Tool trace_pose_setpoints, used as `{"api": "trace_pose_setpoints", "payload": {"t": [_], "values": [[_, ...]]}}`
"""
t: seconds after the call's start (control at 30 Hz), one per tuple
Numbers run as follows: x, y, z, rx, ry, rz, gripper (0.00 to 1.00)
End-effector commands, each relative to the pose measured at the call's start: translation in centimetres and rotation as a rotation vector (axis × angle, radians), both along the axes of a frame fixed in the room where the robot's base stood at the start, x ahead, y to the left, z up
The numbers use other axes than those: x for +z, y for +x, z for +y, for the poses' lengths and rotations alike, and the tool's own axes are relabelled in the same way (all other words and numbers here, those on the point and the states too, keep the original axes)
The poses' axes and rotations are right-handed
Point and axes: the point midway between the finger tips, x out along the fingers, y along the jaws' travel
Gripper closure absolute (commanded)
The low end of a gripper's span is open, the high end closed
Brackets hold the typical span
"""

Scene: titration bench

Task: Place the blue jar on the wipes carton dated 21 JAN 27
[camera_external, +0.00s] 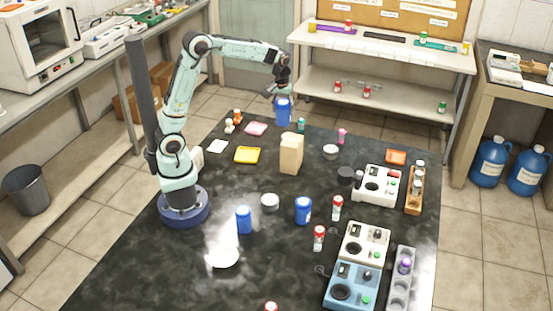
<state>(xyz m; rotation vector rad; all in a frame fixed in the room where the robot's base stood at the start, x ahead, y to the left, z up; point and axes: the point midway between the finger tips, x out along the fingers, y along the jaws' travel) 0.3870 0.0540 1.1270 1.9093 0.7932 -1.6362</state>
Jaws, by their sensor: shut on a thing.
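My gripper (277,93) is at the far side of the dark bench, shut on a blue jar (283,112). The jar hangs upright at the gripper, seemingly above the bench's far edge. A tall tan carton (291,155) stands upright on the bench, nearer the camera than the held jar and slightly right of it. It may be a wipes carton, but no date is readable on it. Two other blue jars stand nearer the camera, one at centre left (244,220) and one with a white label (303,211). The gripper's fingertips are small and partly hidden.
A yellow tray (249,155), a pink tray (256,129) and small bottles lie left of the carton. A white round dish (330,152) is to its right. Titration devices (378,185) and red-capped bottles (337,208) fill the right side. The front left of the bench is mostly clear.

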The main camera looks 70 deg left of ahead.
Motion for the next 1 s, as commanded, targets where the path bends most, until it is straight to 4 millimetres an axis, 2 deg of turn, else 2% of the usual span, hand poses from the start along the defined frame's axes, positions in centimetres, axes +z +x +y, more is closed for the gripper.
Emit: {"api": "trace_pose_setpoints", "payload": {"t": [0.03, 0.2, 0.43, 0.6, 0.97, 1.0], "values": [[-1.3, 0.8, 0.1, 0.001, -0.001, 0.008, 0.86], [-3.8, 2.9, 0.4, -0.002, -0.001, 0.004, 0.86], [-5.3, 4.1, 0.5, -0.001, -0.001, 0.002, 0.86], [-7.9, 3.9, 0.5, -0.002, -0.001, 0.004, 0.86], [-8.3, 4.0, 0.5, -0.002, 0.000, 0.001, 0.86], [-8.4, 4.0, 0.5, -0.002, 0.000, 0.001, 0.44]]}}
